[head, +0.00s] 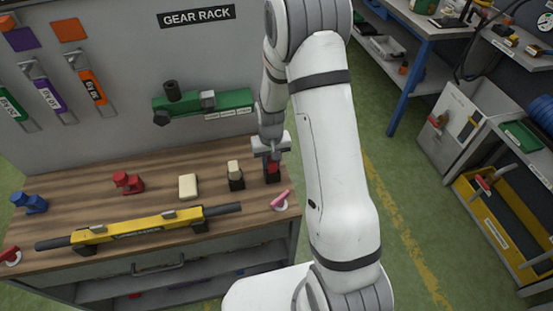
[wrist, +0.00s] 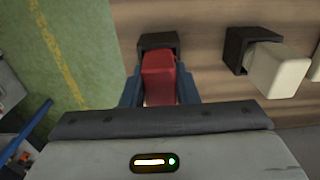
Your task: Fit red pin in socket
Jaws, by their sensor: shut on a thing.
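The red pin (head: 273,167) is a red block at the right end of the wooden bench. It also shows in the wrist view (wrist: 160,78), between my gripper's blue fingers. My gripper (head: 270,153) is shut on it from above, and in the wrist view my gripper (wrist: 160,90) has one finger on each side. The black socket (head: 272,179) is a square box directly under the pin. In the wrist view the socket (wrist: 157,41) shows behind the pin, whose lower end meets its opening. How deep the pin sits is hidden.
A cream pin (head: 234,168) stands in another black socket (head: 236,184) just left. A cream block (head: 188,187), red fixture (head: 128,183) and blue fixture (head: 30,202) are further left. A yellow bar (head: 140,230) lies in front. A pink-red handle (head: 280,198) is at the right edge.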

